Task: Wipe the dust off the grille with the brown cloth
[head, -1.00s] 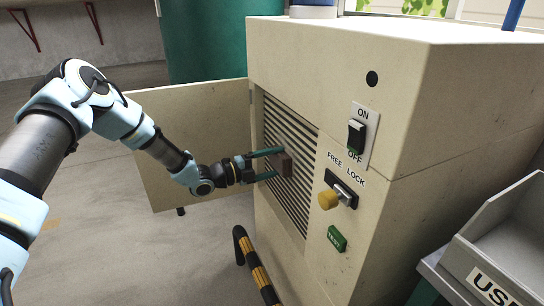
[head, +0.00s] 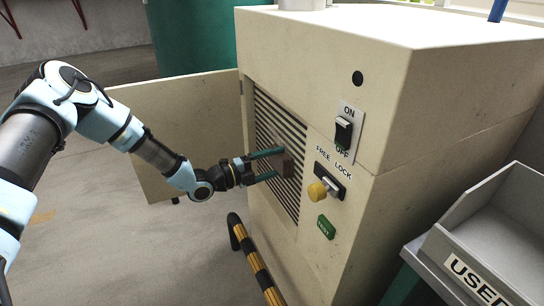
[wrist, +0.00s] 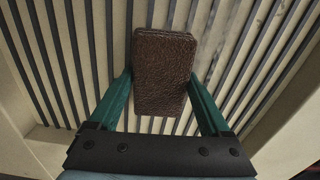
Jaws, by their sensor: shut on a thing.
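The grille (head: 272,113) is a slatted panel in the side of the beige cabinet, and it fills most of the wrist view (wrist: 80,50). The brown cloth (wrist: 165,72) is a folded, textured pad in front of the slats. In the head view the cloth (head: 285,164) is at the grille's lower right part. My gripper (head: 279,164) is shut on the cloth, its green fingers on either side of it. The cloth appears to be at or against the slats; contact is hard to tell.
An open door panel (head: 150,125) stands left of the grille. A striped rail (head: 256,262) stands below, and a grey bin (head: 490,235) at right.

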